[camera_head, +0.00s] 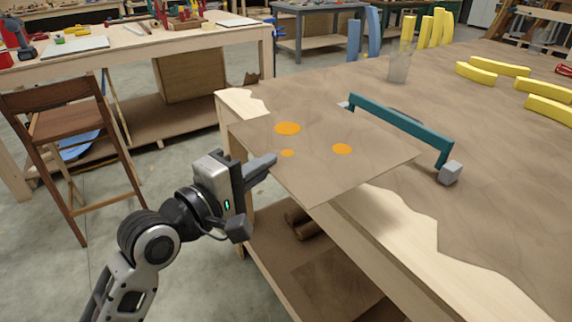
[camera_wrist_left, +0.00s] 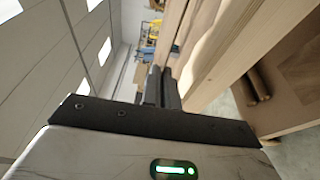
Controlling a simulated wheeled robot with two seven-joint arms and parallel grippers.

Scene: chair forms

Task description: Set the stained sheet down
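The stained sheet (camera_head: 330,175) is a thin, flat brown square with several orange spots. It looks level, juts out past the near left edge of the workbench (camera_head: 500,200), and casts a shadow on the bench below its near right side. My left gripper (camera_head: 268,161) is at the sheet's left edge, with its fingers close together and the edge between them. In the left wrist view the fingers (camera_wrist_left: 163,88) also look closed; the sheet is nearly edge-on there and hard to make out. My right gripper is in neither view.
A teal clamp-like bar (camera_head: 400,127) with grey end blocks lies just beyond the sheet. A wooden chair (camera_head: 72,140) is at left.

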